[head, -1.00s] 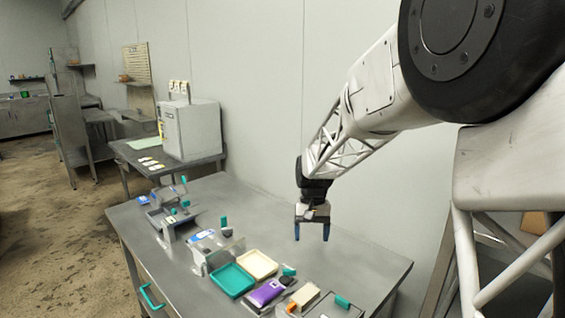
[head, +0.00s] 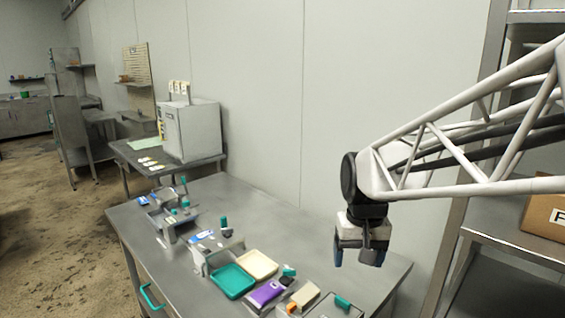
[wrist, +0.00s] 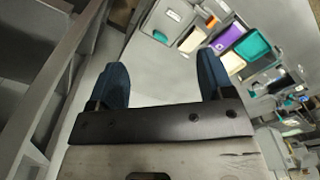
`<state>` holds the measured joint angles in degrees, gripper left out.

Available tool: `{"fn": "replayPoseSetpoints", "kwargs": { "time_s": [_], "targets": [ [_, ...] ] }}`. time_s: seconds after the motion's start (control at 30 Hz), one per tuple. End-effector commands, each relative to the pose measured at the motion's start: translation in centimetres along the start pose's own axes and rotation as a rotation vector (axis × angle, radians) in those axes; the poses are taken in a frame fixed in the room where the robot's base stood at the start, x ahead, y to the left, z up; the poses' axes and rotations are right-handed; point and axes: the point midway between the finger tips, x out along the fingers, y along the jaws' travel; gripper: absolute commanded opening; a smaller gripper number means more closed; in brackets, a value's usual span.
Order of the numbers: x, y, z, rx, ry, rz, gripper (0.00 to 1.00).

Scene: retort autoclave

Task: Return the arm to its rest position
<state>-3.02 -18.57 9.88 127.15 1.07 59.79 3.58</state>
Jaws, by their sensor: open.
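My gripper (head: 360,256) is in the head view above the right end of the metal table (head: 290,219). Its two blue fingers point down and are apart, with nothing between them. In the wrist view my gripper (wrist: 160,85) also shows both blue fingers spread over bare grey tabletop. My arm reaches in from the right of the head view.
On the table stand a teal tray (head: 232,281), a cream tray (head: 257,264), a purple packet (head: 267,293) and several small devices. A shelf rack with a cardboard box (head: 546,219) stands at the right. A white cabinet machine (head: 190,130) is on the far table.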

Motion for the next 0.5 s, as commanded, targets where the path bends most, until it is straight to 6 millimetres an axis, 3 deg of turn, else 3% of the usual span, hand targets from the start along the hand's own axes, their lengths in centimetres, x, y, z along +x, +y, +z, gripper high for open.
{"fn": "replayPoseSetpoints", "kwargs": {
  "time_s": [0.5],
  "targets": [
    [-0.3,2.5,11.6,0.000,0.136,0.014,0.74]
  ]
}}
